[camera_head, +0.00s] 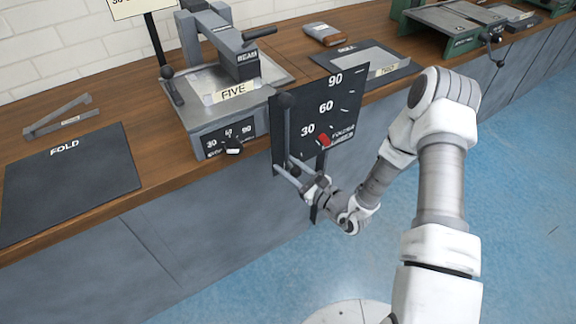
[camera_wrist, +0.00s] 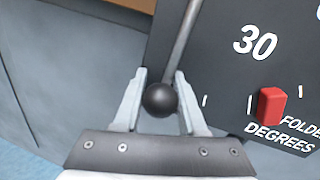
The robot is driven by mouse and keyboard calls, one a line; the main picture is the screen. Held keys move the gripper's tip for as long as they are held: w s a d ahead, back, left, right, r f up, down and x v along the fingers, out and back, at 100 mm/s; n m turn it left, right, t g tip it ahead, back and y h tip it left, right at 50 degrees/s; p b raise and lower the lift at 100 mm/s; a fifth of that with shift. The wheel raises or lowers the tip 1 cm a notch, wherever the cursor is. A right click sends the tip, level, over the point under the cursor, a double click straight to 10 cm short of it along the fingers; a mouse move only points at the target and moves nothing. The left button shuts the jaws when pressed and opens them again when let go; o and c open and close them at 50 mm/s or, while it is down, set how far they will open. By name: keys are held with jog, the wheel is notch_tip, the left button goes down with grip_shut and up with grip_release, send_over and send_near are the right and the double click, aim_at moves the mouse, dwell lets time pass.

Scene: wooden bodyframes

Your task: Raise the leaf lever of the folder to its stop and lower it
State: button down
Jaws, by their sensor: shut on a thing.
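The folder's dark dial plate (camera_head: 318,112) stands upright at the bench's front edge, marked 30, 60 and 90. A grey lever rod (camera_head: 287,135) runs down along its left side from a dark round end. In the wrist view the rod (camera_wrist: 184,45) comes down to a black ball knob (camera_wrist: 160,99). My gripper (camera_wrist: 160,95) is shut on the knob, with one finger on each side. In the head view my gripper (camera_head: 299,176) is at the plate's lower left, and the knob is hard to make out. A red block (camera_wrist: 271,106) sits on the plate below the 30.
A dark FOLD mat (camera_head: 70,180) lies at the far left. The blue floor (camera_head: 530,200) is open at the right.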

jog(key=shift+d, duration=0.15)
jog(key=w+d+r+n+h, duration=0.1)
jog(key=w+d+r+n, duration=0.1)
jog(key=w+d+n, duration=0.3)
jog(key=shift+w+d+r+n+g, duration=0.2)
jog(key=shift+w+d+n+g, duration=0.15)
jog(key=shift+d, duration=1.35)
jog(key=shift+c, duration=2.4)
grip_release()
jog(key=shift+s, duration=0.1)
